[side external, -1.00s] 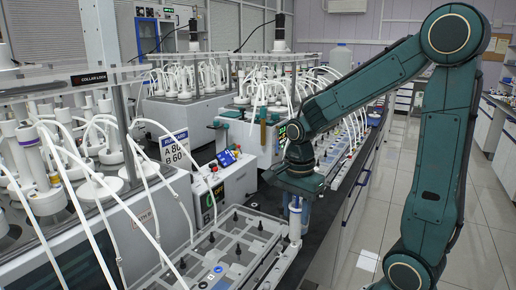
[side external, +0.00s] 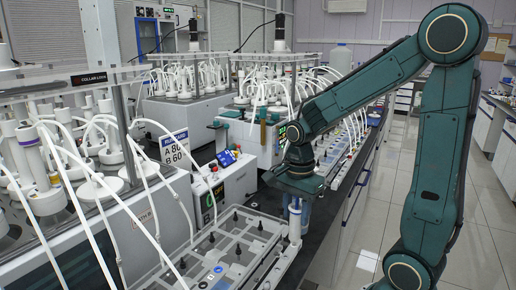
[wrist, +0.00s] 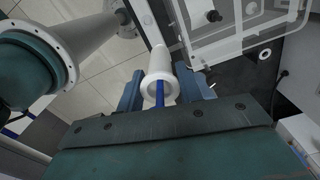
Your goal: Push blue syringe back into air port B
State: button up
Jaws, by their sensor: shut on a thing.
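My gripper (side external: 296,208) points down at the right end of the clear-lidded tray, by a white upright tube (side external: 295,230). In the wrist view my gripper (wrist: 161,88) has its two blue-grey fingers on either side of a white flanged barrel (wrist: 160,62). A blue rod (wrist: 159,94), which looks like part of the blue syringe, shows in the barrel's mouth between the fingers. The fingers are shut on the syringe. Its far end is hidden, and I cannot tell how deep it sits. No label for air port B is readable.
The clear-lidded tray (side external: 262,226) with black knobs lies left of my gripper. White hoses hang at left. The aisle floor at right is clear.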

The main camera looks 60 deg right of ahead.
jog(key=shift+f, duration=0.5)
dwell(0.7)
jog(key=o, duration=1.1)
jog(key=shift+r, duration=0.1)
notch_tip(320, 180, up, 14)
jog(key=shift+f, duration=0.2)
dwell(0.5)
